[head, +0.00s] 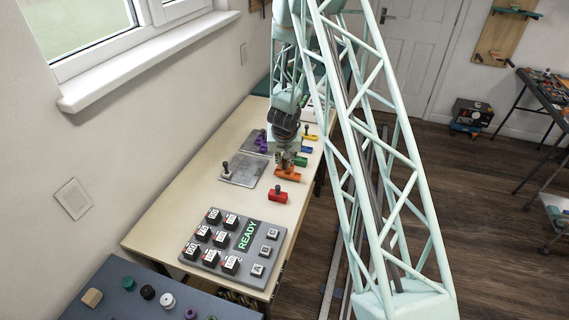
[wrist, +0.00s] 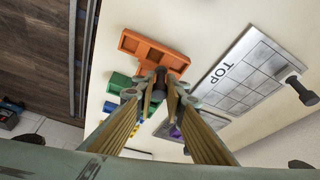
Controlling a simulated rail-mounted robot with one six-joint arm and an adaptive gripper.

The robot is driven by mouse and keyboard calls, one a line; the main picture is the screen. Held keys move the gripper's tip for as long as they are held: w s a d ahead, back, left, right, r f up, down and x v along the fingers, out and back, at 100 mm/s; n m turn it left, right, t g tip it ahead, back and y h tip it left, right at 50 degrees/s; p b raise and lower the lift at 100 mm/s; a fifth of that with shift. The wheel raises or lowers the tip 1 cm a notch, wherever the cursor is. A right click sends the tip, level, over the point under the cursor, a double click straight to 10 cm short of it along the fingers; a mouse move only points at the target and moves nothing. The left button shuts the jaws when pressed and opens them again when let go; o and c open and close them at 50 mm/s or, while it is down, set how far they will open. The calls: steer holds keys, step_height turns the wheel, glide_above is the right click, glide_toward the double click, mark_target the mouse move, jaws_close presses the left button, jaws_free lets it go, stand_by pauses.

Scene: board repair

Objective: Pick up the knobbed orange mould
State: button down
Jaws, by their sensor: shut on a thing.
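The knobbed orange mould (head: 289,174) lies on or just above the pale workbench, below my gripper (head: 285,161). In the wrist view the orange mould (wrist: 150,46) has a stepped block shape, with its dark knob (wrist: 160,78) between my fingertips (wrist: 160,90). My gripper is shut on that knob. Whether the mould still touches the bench I cannot tell. The fingers hide part of the knob.
A green mould (head: 300,161) sits close behind, with blue (head: 305,149) and yellow (head: 310,137) ones beyond. A red mould (head: 278,195) is nearer. A grey knobbed plate (head: 243,172) marked "TOP" (wrist: 220,72) lies left; a button panel (head: 211,256) stands at the front.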

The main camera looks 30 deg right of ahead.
mark_target(289, 172)
steer(key=shift+r+p, duration=0.5)
steer(key=shift+r, duration=0.45)
steer(key=shift+s+d+b, duration=0.25)
steer(key=shift+s+b, duration=0.2)
steer(key=shift+s, duration=0.15)
steer(key=shift+s+d+b, duration=0.2)
steer(key=shift+s+b, duration=0.25)
steer(key=shift+s, duration=0.15)
steer(key=s+d+r+b, duration=0.1)
steer(key=s+d+b, duration=0.2)
steer(key=s, duration=0.9)
steer(key=shift+s+d+r, duration=0.2)
steer(key=shift+s+d, duration=0.1)
steer(key=shift+d, duration=0.55)
steer(key=shift+w+a, duration=0.1)
